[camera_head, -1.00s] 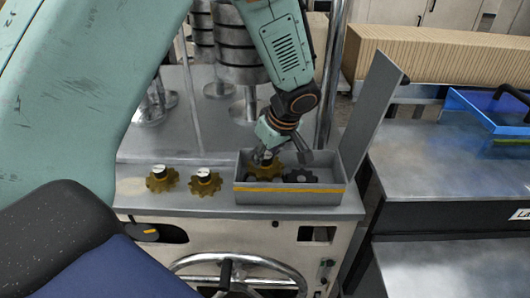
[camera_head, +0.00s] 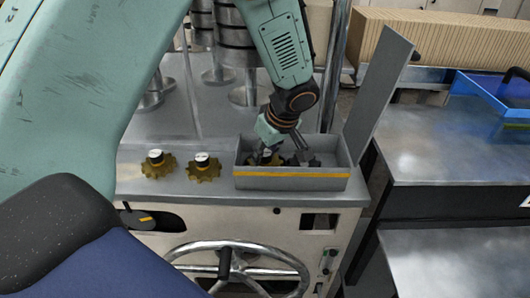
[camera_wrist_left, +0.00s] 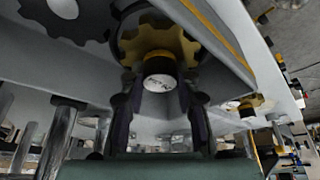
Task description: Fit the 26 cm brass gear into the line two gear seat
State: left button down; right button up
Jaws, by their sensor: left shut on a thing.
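My left gripper (camera_head: 283,146) reaches down into an open grey box (camera_head: 290,183) with a yellow stripe. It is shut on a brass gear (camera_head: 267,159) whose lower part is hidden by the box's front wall. In the left wrist view the fingers of my left gripper (camera_wrist_left: 160,100) stand either side of the gear's white-topped hub, with the brass teeth (camera_wrist_left: 155,42) beyond. Two more brass gears, left (camera_head: 158,166) and right (camera_head: 203,171), sit on the ledge left of the box. I cannot tell their sizes or which place is the line two seat. My right gripper is not in view.
A dark gear (camera_head: 312,161) is in the box, right of the held one. The raised lid (camera_head: 380,90) stands at the box's right. A handwheel (camera_head: 240,250) is below the ledge. A blue tray (camera_head: 490,105) lies on the right table. Metal posts stand behind.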

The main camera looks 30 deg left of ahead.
pick_arm(q)
jog(key=shift+d+r, duration=0.15)
jog(key=c, duration=0.9)
grip_release()
jog(key=v, duration=1.2)
